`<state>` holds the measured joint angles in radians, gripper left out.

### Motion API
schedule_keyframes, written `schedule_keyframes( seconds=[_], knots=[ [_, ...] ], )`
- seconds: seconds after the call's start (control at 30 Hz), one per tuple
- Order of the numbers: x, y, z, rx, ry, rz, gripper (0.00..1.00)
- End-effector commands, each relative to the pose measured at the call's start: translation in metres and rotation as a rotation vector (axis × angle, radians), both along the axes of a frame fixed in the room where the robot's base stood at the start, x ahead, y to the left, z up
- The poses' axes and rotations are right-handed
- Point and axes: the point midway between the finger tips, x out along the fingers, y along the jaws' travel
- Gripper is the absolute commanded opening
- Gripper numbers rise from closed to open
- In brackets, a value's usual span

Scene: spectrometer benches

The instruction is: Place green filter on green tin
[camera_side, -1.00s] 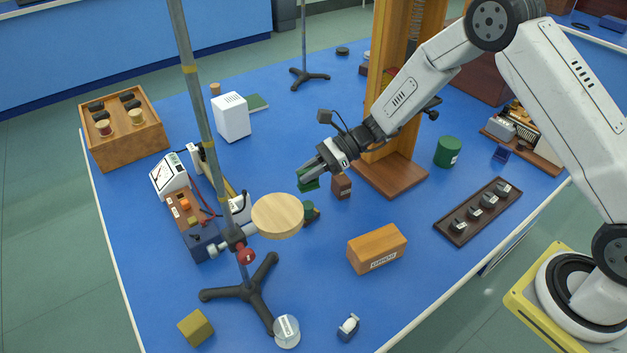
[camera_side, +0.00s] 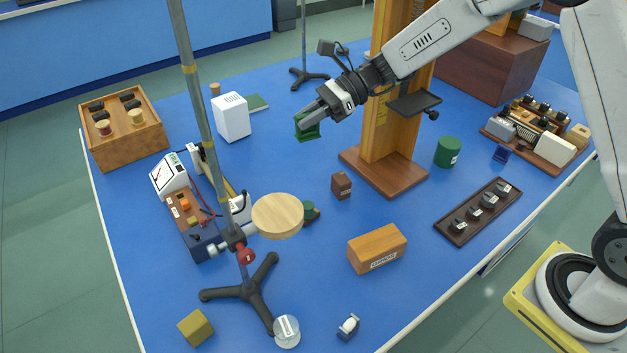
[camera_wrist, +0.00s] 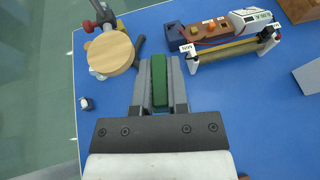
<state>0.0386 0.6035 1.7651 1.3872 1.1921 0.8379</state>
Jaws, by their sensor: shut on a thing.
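The green filter (camera_side: 306,130) is held at the tips of my gripper (camera_side: 313,112), raised above the blue table. In the wrist view the green filter (camera_wrist: 159,80) stands edge-on between the two grey fingers, and my gripper (camera_wrist: 159,95) is shut on it. The green tin (camera_side: 448,152) is a dark green cylinder with a white label. It stands upright on the table, right of the wooden column's base and well to the right of my gripper. Nothing is seen on its top. The wrist view does not show the tin.
A tall wooden column (camera_side: 392,110) on a brown base stands between my gripper and the tin. A small blue piece (camera_side: 501,153) and a dark rack (camera_side: 478,212) lie near the tin. A wooden disc (camera_side: 277,214) on a metal stand is at front left. Open table surrounds the tin's front.

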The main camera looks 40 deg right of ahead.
Motion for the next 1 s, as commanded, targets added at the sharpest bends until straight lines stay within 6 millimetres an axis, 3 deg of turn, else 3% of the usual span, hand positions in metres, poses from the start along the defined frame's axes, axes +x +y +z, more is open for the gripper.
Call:
schedule_keyframes(
  seconds=[0.27, 0.57, 1.0],
  knots=[
    [0.000, 0.000, 0.056, 0.000, -0.005, 0.001, 0.00],
    [0.004, -0.068, 0.057, 0.011, -0.009, -0.194, 0.00],
    [-0.019, -0.203, 0.062, 0.018, -0.023, -0.602, 0.00]
  ],
)
